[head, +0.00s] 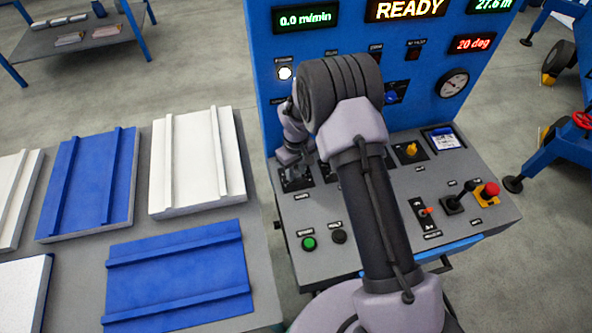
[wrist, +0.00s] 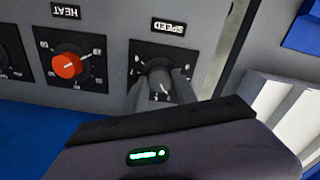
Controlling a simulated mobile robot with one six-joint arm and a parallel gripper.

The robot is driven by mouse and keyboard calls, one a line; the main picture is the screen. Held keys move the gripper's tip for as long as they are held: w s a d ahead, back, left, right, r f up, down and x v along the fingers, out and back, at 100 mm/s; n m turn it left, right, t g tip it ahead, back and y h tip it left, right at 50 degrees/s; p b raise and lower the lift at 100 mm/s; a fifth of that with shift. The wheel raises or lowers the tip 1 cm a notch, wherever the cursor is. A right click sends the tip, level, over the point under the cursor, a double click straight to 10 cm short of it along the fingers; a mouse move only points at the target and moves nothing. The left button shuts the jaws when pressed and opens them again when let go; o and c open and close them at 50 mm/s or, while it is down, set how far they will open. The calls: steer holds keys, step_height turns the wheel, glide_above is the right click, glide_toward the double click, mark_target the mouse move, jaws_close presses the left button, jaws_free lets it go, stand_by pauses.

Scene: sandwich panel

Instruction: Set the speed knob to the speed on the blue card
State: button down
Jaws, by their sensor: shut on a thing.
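The speed knob (wrist: 159,78) is dark, with a white pointer line, on a black plate under an upside-down SPEED label (wrist: 166,27) in the wrist view. The pointer line runs toward the lower right there; the scale marks are too small to read. My gripper (wrist: 158,92) is shut on the knob, one finger on each side. In the head view my gripper (head: 294,173) is at the left end of the console, hiding the knob. A blue and white card (head: 444,139) sits in a black holder at the console's right; its writing is unreadable.
A red HEAT knob (wrist: 67,65) is beside the speed knob. The console (head: 330,255) also bears a green button (head: 308,243), a yellow knob (head: 411,149) and a red mushroom button (head: 488,191). The display (head: 305,18) reads 0.0 m/min. Blue and white panels lie on the left table (head: 262,290).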

mark_target(296, 173)
steer(key=c, duration=1)
jaws_free()
step_height(296, 173, up, 17)
steer(key=p, duration=0.4)
steer(key=shift+r, duration=0.2)
